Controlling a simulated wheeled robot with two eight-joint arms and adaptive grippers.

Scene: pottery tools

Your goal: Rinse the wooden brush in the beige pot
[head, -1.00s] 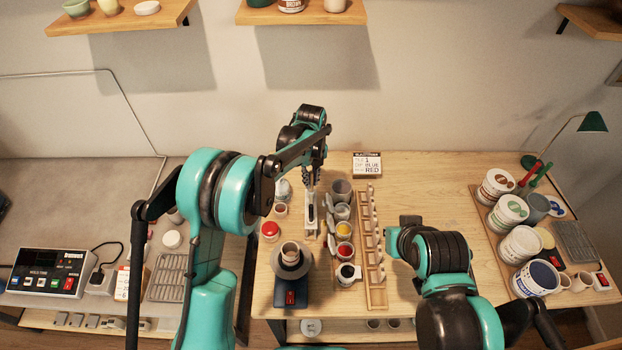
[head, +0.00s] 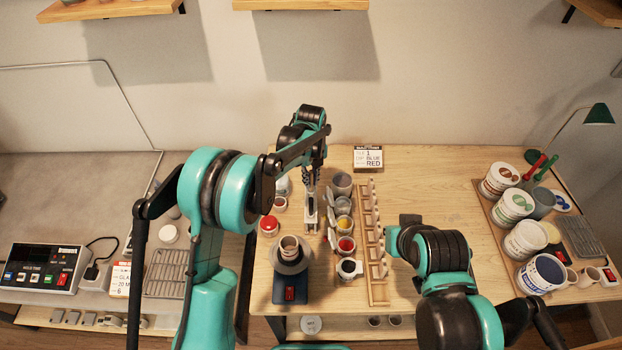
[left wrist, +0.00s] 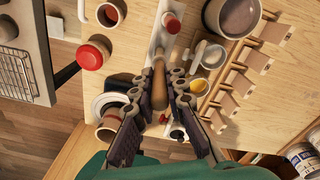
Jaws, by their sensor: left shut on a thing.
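My left gripper (head: 311,192) is over the middle of the wooden table, just left of the row of cups. In the left wrist view its fingers (left wrist: 168,92) are shut on the wooden brush (left wrist: 158,80). The brown handle shows between the fingers; I cannot make out its bristles. The beige pot (head: 341,183), the largest cup at the back of the row, stands right of my left gripper. In the left wrist view the pot (left wrist: 206,16) is at the top, apart from the brush, with greyish liquid in it. The fingers of my right gripper do not show.
Small paint cups, with yellow (head: 344,224) and red (head: 346,245), stand in front of the pot. A wooden rack (head: 378,290) runs along their right. A small pot (head: 289,243) stands on a wheel nearer me. Large tubs (head: 513,205) crowd the right side.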

